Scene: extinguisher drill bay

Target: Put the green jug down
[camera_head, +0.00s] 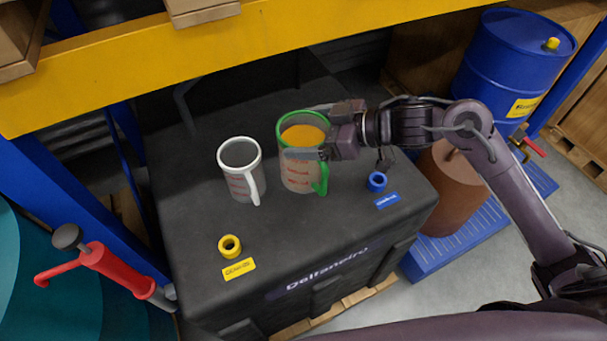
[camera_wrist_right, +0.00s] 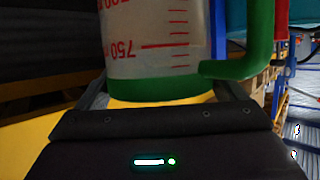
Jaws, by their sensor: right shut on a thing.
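The green jug (camera_head: 301,176) is a clear measuring jug with red marks, a green rim and handle, and orange contents. It is upright over the black case top (camera_head: 190,265); I cannot tell whether its base touches it. My right gripper (camera_head: 308,130) comes in from the right and is shut on the jug's upper part, one finger on each side. In the right wrist view the jug (camera_wrist_right: 160,50) fills the space between the fingers, with its green handle to the right. My left gripper is not in view.
A white-handled jug (camera_head: 239,184) stands close left of the green one. A yellow ring (camera_head: 219,247) and a blue ring (camera_head: 370,184) sit on the case with labels. A yellow beam (camera_head: 150,65) crosses behind. The case's front middle is clear.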

